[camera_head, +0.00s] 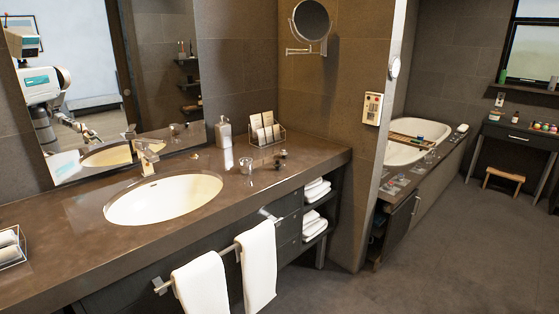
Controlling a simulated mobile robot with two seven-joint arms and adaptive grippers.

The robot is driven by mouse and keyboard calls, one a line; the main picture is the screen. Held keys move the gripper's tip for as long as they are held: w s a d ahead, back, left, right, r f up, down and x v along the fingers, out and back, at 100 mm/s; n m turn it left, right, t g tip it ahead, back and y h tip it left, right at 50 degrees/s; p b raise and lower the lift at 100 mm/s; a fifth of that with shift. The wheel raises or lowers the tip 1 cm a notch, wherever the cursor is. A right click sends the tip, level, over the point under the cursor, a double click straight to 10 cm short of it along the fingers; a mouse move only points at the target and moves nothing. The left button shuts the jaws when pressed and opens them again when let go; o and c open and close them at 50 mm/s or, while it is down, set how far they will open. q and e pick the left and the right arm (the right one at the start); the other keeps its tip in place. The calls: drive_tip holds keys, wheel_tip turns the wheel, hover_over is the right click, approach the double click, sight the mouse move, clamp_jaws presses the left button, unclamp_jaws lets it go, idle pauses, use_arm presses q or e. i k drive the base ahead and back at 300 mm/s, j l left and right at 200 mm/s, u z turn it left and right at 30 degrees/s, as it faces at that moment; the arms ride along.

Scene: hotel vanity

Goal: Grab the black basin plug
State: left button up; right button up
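Two small dark objects sit close together on the brown vanity counter (70,237), to the right of the basin (165,200). One is a small dark piece (283,154) and the other is a low dark piece (278,164) just in front of it. One of them may be the black basin plug, but they are too small to tell which. Neither of my grippers shows directly in the head view. The mirror at the left reflects part of my white body and an arm, too small to read its gripper.
A clear glass (246,167) stands left of the dark pieces. Behind are a soap dispenser (224,132) and a wire rack of cards (265,131). The faucet (147,157) rises behind the basin. White towels (257,265) hang in front. The counter's front right is clear.

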sight(277, 165)
drive_tip(key=i+l+u, duration=0.15)
drive_tip(key=i+l, duration=0.65)
drive_tip(key=i+l+u, duration=0.2)
drive_tip(key=i+l, duration=0.7)
